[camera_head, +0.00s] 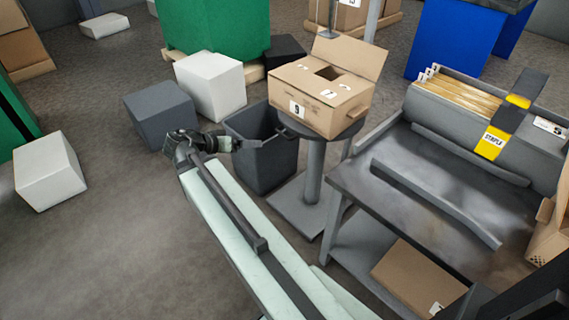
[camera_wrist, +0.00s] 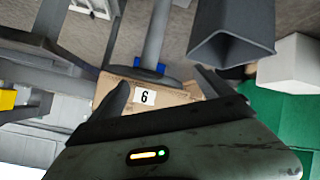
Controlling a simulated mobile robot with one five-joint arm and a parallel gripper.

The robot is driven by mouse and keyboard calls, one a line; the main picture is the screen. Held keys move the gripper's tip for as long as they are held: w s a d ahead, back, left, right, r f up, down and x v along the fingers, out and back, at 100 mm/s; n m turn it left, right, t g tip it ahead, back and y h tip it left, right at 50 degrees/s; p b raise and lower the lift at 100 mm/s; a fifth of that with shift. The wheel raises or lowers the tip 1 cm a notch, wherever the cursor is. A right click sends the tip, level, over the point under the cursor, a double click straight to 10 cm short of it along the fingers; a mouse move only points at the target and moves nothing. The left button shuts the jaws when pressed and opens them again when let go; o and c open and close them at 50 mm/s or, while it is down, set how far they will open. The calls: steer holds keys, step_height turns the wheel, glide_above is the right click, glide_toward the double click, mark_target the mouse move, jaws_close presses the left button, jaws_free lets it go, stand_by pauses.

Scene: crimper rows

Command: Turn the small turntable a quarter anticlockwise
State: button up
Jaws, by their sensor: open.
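The small turntable (camera_head: 350,133) is a round dark grey disc on a grey post with a flat square foot. An open cardboard box (camera_head: 342,118) stands on it and hides most of the disc. The box face towards my gripper has a label that reads 9. My gripper (camera_head: 268,138) is to the left of the box, above a dark bin. In the wrist view, which looks upside down, my gripper (camera_wrist: 165,86) is open, with the box (camera_wrist: 183,92) ahead between its fingers. The turntable edge (camera_wrist: 150,73) and a blue patch show there too. I cannot tell whether a finger touches anything.
The dark grey bin (camera_head: 262,165) stands beside the turntable post, under my gripper. A grey workbench (camera_head: 400,185) with a file rack and a yellow stapler-marked piece is at the right. White and grey blocks (camera_head: 210,85) lie behind.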

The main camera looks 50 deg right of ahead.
mark_target(284, 135)
steer(key=d+f+m+h+b, duration=0.1)
steer(key=d+m+h+b, duration=0.1)
steer(key=d+b, duration=0.2)
steer(key=s+d+f+m+h+b, duration=0.1)
steer(key=d+f+m+h+b, duration=0.1)
steer(key=d+b, duration=0.3)
steer(key=s+d+f+m+g+h+b, duration=0.1)
steer(key=d+f+m+h+b, duration=0.1)
steer(key=d+b, duration=0.2)
steer(key=shift+s+d+b, duration=0.15)
steer(key=shift+d+b, duration=0.05)
steer(key=shift+d, duration=0.75)
steer(key=shift+s+d+b, duration=0.1)
steer(key=shift+d+b, duration=0.1)
steer(key=shift+d, duration=0.7)
steer(key=c, duration=1.8)
steer(key=shift+s, duration=0.1)
